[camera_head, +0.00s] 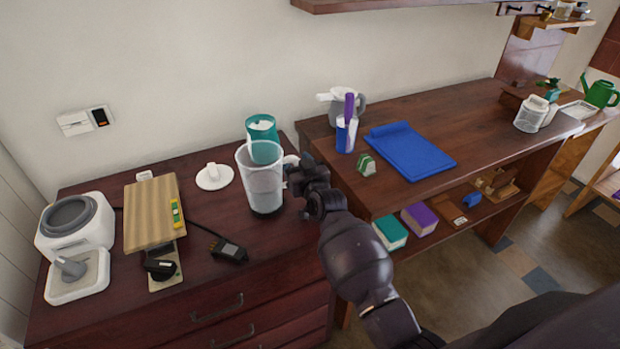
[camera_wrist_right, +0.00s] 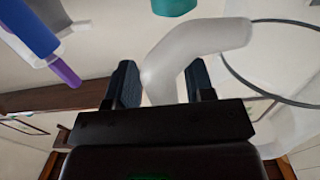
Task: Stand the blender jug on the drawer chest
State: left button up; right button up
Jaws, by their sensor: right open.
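The blender jug (camera_head: 262,182) is clear with a dark base and a white handle. It is upright over the right part of the dark red drawer chest (camera_head: 215,290), and its base appears to rest on the top. My right gripper (camera_head: 296,178) is at the handle side of the jug. In the right wrist view the white handle (camera_wrist_right: 195,58) passes between the two open fingers of my right gripper (camera_wrist_right: 161,85); I cannot tell whether either finger touches it. My left gripper is out of view.
A teal canister (camera_head: 262,130) stands just behind the jug. A white lid (camera_head: 214,177), a cutting board (camera_head: 150,215), a black device (camera_head: 228,250) and a white appliance (camera_head: 75,228) are to its left.

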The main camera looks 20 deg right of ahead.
jog(key=s, duration=1.2)
jog(key=s+d+f+g, duration=0.2)
jog(key=s+f, duration=0.6)
jog(key=s, duration=0.4)
jog(key=s+d+f+g, duration=0.2)
jog(key=s+f+g, duration=0.2)
jog(key=s+f, duration=0.4)
jog(key=s, duration=0.4)
jog(key=shift+f+n+h, duration=0.15)
jog(key=shift+n+h, duration=0.15)
jog(key=shift+h, duration=0.1)
